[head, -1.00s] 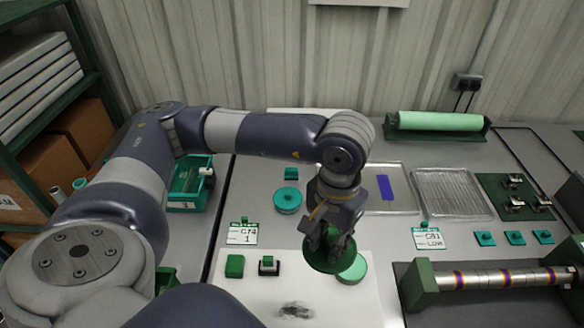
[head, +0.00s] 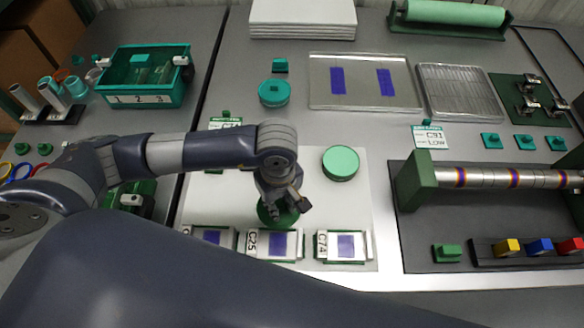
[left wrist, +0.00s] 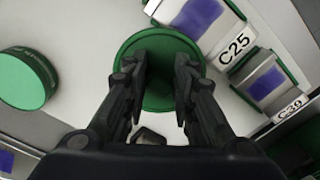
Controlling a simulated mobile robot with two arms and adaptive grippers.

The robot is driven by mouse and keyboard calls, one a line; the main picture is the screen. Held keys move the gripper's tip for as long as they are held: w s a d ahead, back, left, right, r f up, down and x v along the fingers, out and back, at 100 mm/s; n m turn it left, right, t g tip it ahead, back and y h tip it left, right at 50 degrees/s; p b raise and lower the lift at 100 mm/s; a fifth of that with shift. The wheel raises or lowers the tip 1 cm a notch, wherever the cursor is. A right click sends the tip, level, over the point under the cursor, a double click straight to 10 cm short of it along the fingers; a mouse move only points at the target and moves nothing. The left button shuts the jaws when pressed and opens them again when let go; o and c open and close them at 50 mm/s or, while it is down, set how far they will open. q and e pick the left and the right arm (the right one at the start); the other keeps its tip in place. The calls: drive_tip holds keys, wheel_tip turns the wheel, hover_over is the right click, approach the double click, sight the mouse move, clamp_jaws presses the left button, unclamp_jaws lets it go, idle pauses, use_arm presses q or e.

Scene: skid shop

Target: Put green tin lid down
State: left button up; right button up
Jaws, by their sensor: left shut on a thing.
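My left gripper (head: 283,208) is shut on the dark green tin lid (head: 265,213). It holds the lid over the white mat, just behind the card marked C25. In the left wrist view the round lid (left wrist: 150,48) shows between and beyond the fingers (left wrist: 158,92). I cannot tell whether the lid touches the mat. The open-topped or plain light-green round tin (head: 341,162) stands apart, to the right and behind the lid. It also shows at the left edge of the left wrist view (left wrist: 28,80). My right gripper is not in view.
Blue-patched holders with labels, including C25 (head: 272,243) and C74 (head: 342,245), line the front of the white mat (head: 345,210). A teal round tin (head: 273,92) stands behind. A metal roller (head: 500,177) is at right. The mat between lid and tin is clear.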

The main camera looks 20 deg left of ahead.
use_arm(q)
drive_tip(key=w+b, duration=0.1)
drive_tip(key=w, duration=0.3)
drive_tip(key=w+a+f+b, duration=0.1)
drive_tip(key=w, duration=0.8)
drive_tip(key=shift+w+a+f+b, duration=0.15)
drive_tip(key=shift+w+f+b, duration=0.15)
drive_tip(key=shift+w+b, duration=0.1)
drive_tip(key=shift+w+a, duration=0.15)
drive_tip(key=shift+w, duration=0.55)
wheel_tip(320, 180, down, 3)
drive_tip(key=shift+w+f+b, duration=0.1)
drive_tip(key=shift+f+b, duration=0.1)
drive_tip(key=shift+b, duration=0.9)
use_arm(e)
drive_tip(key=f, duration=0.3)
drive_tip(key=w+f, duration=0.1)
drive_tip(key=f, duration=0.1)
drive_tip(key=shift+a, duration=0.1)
use_arm(q)
drive_tip(key=shift+f, duration=0.25)
drive_tip(key=o, duration=1)
drive_tip(key=shift+r, duration=0.1)
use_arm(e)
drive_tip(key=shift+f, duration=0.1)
